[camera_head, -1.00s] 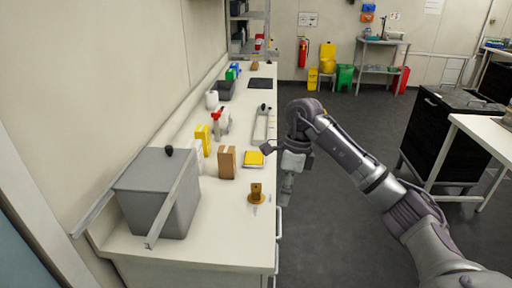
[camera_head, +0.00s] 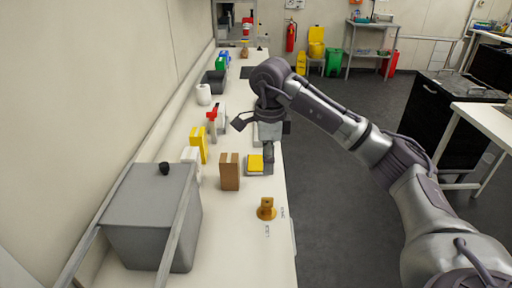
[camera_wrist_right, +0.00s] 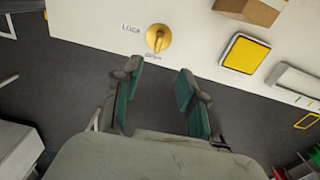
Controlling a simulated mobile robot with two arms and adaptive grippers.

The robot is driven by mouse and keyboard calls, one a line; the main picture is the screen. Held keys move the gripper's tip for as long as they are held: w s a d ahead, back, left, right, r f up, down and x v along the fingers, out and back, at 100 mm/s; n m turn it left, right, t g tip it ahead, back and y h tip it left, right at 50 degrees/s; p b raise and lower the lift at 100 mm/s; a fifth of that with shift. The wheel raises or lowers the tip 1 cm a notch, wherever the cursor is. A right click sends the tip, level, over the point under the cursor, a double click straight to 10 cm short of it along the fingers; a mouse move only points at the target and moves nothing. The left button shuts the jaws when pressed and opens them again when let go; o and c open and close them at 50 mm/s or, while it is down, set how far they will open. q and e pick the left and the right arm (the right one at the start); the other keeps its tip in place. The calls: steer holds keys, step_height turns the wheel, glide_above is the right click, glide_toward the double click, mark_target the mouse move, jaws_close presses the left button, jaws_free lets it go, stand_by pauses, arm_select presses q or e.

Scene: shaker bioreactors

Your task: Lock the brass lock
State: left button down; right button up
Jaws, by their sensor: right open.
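The brass lock (camera_head: 266,209) is a round gold base with a raised knob, on the white bench near its front edge. In the right wrist view the brass lock (camera_wrist_right: 158,38) shows at the top, with LOCK printed to its left and OPEN below it. Its knob's bar appears to lie roughly along the OPEN direction. My right gripper (camera_head: 268,158) hangs over the bench's edge, beyond the lock and apart from it. In the wrist view its green-padded fingers (camera_wrist_right: 160,72) are spread with nothing between them. My left gripper is not in view.
A brown box (camera_head: 229,172) and a yellow-topped pad (camera_head: 255,164) stand on the bench behind the lock. A large grey box (camera_head: 150,225) stands to the left. Bench around the lock is clear. Dark floor (camera_head: 340,200) lies to the right.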

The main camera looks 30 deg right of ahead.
mark_target(267, 198)
steer(key=f, duration=0.3)
steer(key=shift+s+f+p, duration=0.2)
steer(key=shift+s+p, duration=0.2)
step_height(267, 198, down, 3)
steer(key=shift+f+p, duration=0.2)
steer(key=shift+p, duration=0.15)
steer(key=f+p, duration=0.1)
steer(key=f, duration=0.4)
steer(key=shift+w+f, duration=0.2)
steer(key=shift+f, duration=0.65)
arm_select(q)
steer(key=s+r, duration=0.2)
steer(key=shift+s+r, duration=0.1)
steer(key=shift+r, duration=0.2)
arm_select(e)
jaws_close()
